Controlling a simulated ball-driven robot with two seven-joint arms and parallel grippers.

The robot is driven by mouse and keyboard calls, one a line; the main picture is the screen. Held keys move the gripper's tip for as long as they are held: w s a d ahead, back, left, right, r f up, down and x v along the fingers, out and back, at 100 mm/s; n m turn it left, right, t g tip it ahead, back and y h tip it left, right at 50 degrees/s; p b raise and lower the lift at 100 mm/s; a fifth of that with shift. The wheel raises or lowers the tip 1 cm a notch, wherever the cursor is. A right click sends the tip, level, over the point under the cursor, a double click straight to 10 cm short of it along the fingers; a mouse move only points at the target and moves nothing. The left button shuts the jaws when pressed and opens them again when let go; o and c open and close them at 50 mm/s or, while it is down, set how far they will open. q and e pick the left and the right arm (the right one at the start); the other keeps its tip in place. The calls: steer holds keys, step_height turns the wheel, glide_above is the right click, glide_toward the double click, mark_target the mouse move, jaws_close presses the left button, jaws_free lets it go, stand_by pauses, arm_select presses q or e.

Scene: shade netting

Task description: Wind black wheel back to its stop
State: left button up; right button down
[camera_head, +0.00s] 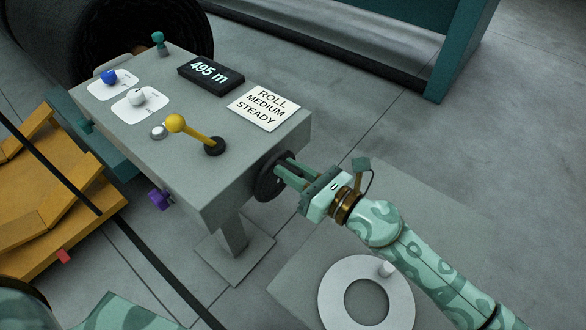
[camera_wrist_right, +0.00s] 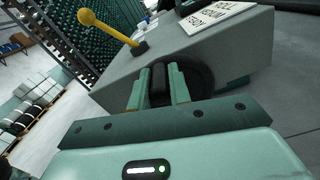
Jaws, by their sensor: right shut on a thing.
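The black wheel (camera_head: 268,177) is on the right-hand side of the grey console (camera_head: 175,140). My right gripper (camera_head: 282,171) reaches it from the right and covers part of it. In the right wrist view, the fingers (camera_wrist_right: 158,90) are shut on the wheel's upright black handle (camera_wrist_right: 158,82), with the wheel's dark disc (camera_wrist_right: 200,80) behind them. The display (camera_head: 211,77) on the console reads 495 m. A card (camera_head: 264,107) reads ROLL MEDIUM STEADY. My left gripper is not in view.
A yellow-knobbed lever (camera_head: 176,123), blue knob (camera_head: 109,77), white knob (camera_head: 136,97) and teal knob (camera_head: 158,39) are on the console. A purple knob (camera_head: 159,199) is on its front side. A pale ring (camera_head: 338,297) with a peg is below my right arm. Grey floor lies right.

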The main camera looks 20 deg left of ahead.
steer(key=shift+s+f, duration=0.1)
steer(key=shift+f, duration=0.1)
steer(key=c, duration=1.5)
jaws_free()
steer(key=shift+o, duration=1)
steer(key=shift+r, duration=0.1)
steer(key=shift+d, duration=0.1)
steer(key=b+v, duration=0.1)
steer(key=v, duration=1.5)
steer(key=shift+d, duration=0.1)
